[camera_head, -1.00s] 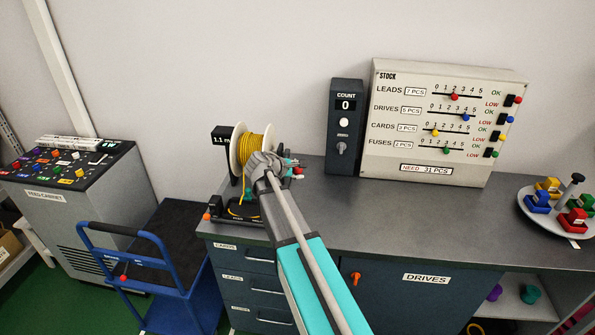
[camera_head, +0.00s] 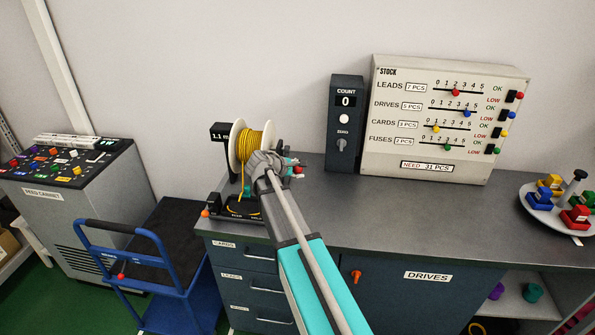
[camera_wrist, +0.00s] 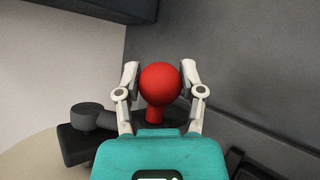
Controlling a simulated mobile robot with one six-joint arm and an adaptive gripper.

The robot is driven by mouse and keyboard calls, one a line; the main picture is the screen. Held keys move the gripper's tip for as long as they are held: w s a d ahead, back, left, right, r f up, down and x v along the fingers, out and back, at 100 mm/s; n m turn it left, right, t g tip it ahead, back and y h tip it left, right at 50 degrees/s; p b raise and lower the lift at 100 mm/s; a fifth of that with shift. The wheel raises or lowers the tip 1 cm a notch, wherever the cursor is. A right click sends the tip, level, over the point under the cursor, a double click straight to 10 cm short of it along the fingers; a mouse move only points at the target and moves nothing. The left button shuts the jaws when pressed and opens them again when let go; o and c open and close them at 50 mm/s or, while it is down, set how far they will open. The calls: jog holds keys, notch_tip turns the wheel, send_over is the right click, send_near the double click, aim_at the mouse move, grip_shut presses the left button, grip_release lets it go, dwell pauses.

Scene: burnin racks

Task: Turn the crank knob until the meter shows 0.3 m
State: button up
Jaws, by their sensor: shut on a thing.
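The red crank knob (camera_wrist: 160,84) sits between the two fingers of my gripper (camera_wrist: 160,80) in the wrist view, and the fingers are shut on it. In the head view my gripper (camera_head: 290,168) is at the right side of the spool of yellow wire (camera_head: 250,148), and my arm hides part of the reel stand. The meter (camera_head: 221,136) stands left of the spool on a post and reads about 1.1 m. A loop of yellow wire (camera_head: 242,208) hangs down to the base below the spool.
The count box (camera_head: 345,120) showing 0 and the stock board (camera_head: 440,120) stand behind on the bench (camera_head: 400,215). A round tray (camera_head: 528,205) with coloured parts is at the right. A blue cart (camera_head: 150,265) and the feed cabinet (camera_head: 55,210) stand at the left.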

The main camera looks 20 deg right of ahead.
jog(key=shift+w+d+f, duration=0.2)
jog(key=shift+w+d, duration=0.1)
jog(key=shift+w, duration=0.05)
dwell(0.3)
jog(key=shift+w+d+f+b, duration=0.35)
jog(key=shift+w+b, duration=0.05)
jog(key=shift+w, duration=0.1)
jog(key=shift+w+d+f+b, duration=0.3)
jog(key=shift+w+b, duration=0.05)
jog(key=shift+w, duration=0.15)
